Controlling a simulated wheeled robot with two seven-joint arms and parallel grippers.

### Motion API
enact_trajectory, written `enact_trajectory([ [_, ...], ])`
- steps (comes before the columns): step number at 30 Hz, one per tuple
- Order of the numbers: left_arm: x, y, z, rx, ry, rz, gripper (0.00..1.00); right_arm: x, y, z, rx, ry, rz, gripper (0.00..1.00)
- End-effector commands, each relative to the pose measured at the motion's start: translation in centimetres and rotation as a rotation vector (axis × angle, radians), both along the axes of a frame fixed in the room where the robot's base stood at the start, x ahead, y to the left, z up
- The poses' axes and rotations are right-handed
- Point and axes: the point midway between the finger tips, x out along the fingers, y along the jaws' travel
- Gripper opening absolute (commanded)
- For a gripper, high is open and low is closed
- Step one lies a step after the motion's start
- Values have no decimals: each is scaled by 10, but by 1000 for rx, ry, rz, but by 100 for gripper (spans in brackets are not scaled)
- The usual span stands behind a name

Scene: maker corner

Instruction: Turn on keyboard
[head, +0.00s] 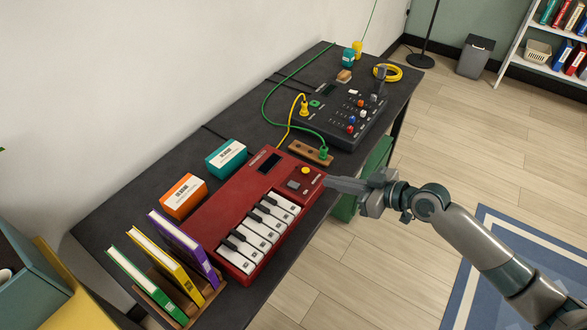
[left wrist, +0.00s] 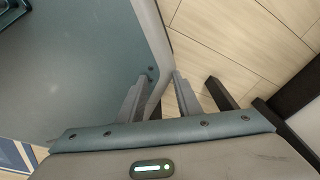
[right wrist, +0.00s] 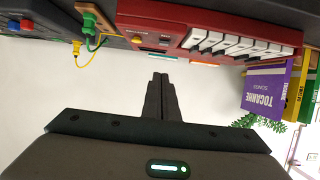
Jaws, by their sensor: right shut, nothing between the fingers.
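The red keyboard (head: 228,210) lies on the dark table, with white and black keys, a dark display (head: 268,163), a yellow knob (head: 305,170) and a small grey switch-like part (head: 292,184). My right gripper (head: 328,183) is shut and empty, its fingertips close to the keyboard's right end; I cannot tell if they touch. In the right wrist view the shut fingers (right wrist: 160,76) point toward the keyboard's red side (right wrist: 170,32), which appears upside down. My left gripper (left wrist: 159,80) shows only in its wrist view, open and empty, away from the keyboard.
A black mixer (head: 340,115) with knobs and green and yellow cables stands beyond the keyboard. A wooden block (head: 311,152) with a green plug lies between them. Teal (head: 226,158) and orange (head: 183,197) boxes stand behind; books in a rack (head: 165,265) stand at the near end.

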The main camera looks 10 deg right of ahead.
Motion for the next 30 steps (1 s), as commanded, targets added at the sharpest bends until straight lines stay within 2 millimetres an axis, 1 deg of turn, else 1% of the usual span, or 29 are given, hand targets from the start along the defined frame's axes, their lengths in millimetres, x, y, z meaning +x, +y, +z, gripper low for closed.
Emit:
enact_trajectory([
  [1,-3,0,0,1,6,0,31,-2,2,5,0,-2,10,0],
  [4,-5,1,0,2,9,0,31,-3,3,8,1,-4,19,0],
  [17,-3,1,0,2,7,0,31,-1,4,7,1,-4,17,0],
  [23,0,0,0,0,0,0,31,9,13,3,3,-6,16,0],
  [30,10,-4,-3,-7,-21,-1,31,32,36,-10,4,-6,16,0],
])
